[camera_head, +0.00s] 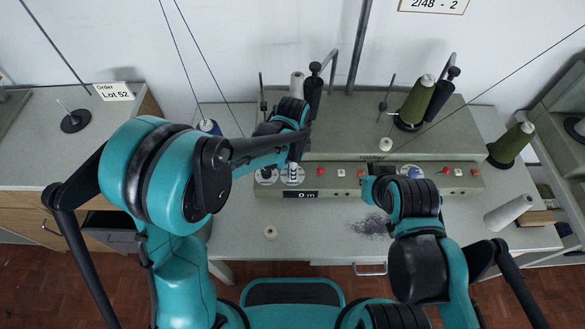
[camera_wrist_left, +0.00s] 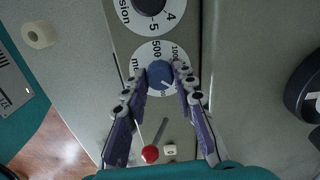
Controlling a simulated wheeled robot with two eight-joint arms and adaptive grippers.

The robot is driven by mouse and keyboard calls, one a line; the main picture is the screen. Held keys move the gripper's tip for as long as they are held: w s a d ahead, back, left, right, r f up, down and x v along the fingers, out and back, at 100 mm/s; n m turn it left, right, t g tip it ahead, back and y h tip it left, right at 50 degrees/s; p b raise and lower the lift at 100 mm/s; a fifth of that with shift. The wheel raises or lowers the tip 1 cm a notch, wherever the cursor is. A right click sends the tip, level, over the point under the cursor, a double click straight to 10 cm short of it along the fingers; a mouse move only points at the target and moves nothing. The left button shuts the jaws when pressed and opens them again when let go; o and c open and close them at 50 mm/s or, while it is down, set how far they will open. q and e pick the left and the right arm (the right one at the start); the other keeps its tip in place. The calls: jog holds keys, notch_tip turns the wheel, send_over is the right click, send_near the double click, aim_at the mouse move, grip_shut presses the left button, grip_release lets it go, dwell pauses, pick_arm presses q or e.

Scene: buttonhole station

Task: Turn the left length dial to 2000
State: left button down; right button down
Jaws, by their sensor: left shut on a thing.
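The left length dial (camera_wrist_left: 159,75) is a blue knob on a white scale plate; 500 and part of 1000 can be read on it. A pale mark shows on the knob's lower right side. My left gripper (camera_wrist_left: 160,72) has its two fingers on either side of the knob and is shut on it. In the head view the dial's white plate (camera_head: 292,181) sits on the front panel, partly covered by my left gripper (camera_head: 294,158). My right gripper (camera_head: 370,185) is over the right part of the panel; its fingers are not clear.
A black tension dial (camera_wrist_left: 147,14) is beside the length dial. The panel has a "0 m" display (camera_head: 307,194) and several coloured buttons. Thread cones (camera_head: 417,100) stand behind.

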pick_arm(q)
jog(key=shift+m, duration=0.5)
jog(key=c, duration=1.2)
grip_release()
jog(key=shift+r, duration=0.1)
notch_tip(320, 180, up, 12)
jog(key=s+a+r+n+t, duration=0.1)
jog(key=s+a+n+t, duration=0.2)
jog(key=s+a+n, duration=0.3)
jog(key=s+a+r+n+t, duration=0.1)
jog(key=s+a+n+t, duration=0.3)
jog(key=a+n, duration=0.8)
jog(key=shift+s, duration=1.15)
